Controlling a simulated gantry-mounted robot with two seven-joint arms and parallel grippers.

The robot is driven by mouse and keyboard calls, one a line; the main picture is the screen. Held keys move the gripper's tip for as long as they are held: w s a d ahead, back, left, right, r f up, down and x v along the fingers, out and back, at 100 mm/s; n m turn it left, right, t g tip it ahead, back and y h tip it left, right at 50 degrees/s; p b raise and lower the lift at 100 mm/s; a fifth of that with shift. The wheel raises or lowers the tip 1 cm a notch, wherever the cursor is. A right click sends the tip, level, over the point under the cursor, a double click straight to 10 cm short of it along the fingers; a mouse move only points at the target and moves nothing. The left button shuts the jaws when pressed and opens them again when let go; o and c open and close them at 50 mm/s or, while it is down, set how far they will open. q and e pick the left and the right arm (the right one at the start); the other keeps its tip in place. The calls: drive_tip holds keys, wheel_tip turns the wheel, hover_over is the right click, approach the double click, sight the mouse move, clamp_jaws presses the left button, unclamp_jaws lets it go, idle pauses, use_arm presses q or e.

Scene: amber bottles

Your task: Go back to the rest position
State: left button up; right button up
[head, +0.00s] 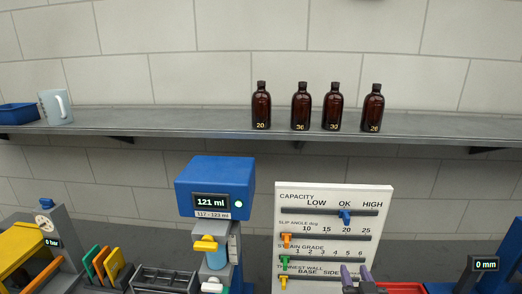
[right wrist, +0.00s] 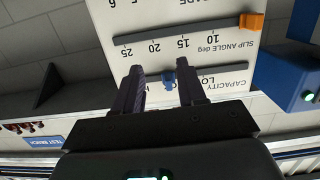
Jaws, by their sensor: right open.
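My right gripper (head: 357,273) shows at the bottom of the head view, in front of the lower part of the white gauge board (head: 384,200). In the right wrist view its two dark fingers (right wrist: 161,88) are spread apart with nothing gripped. The blue slider (right wrist: 169,82) of the capacity row appears between and beyond the fingertips, apart from them as far as I can tell. In the head view that slider (head: 346,216) sits near OK. My left gripper is not in view.
Several amber bottles, among them one marked 20 (head: 261,107), stand on the grey shelf (head: 200,122). A mug (head: 52,107) and blue bin (head: 18,114) are at its left. A blue dispenser (head: 210,185) reads 121 ml. A red tray (head: 402,288) lies right of the gripper.

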drive_tip(key=s+a+f+n+g+y, duration=0.2)
drive_tip(key=s+f+g, duration=0.4)
drive_tip(key=s+f, duration=1.35)
drive_tip(key=s+a+f+n+g, duration=0.1)
drive_tip(key=s+f+g, duration=0.15)
drive_tip(key=s, duration=0.35)
drive_tip(key=s+a+f+g, duration=0.1)
drive_tip(key=s+g, duration=0.3)
drive_tip(key=s, duration=0.3)
wheel_tip(320, 180, up, 13)
drive_tip(key=p, duration=1.3)
drive_tip(key=shift+d, duration=0.2)
drive_tip(key=shift+s+f, duration=0.1)
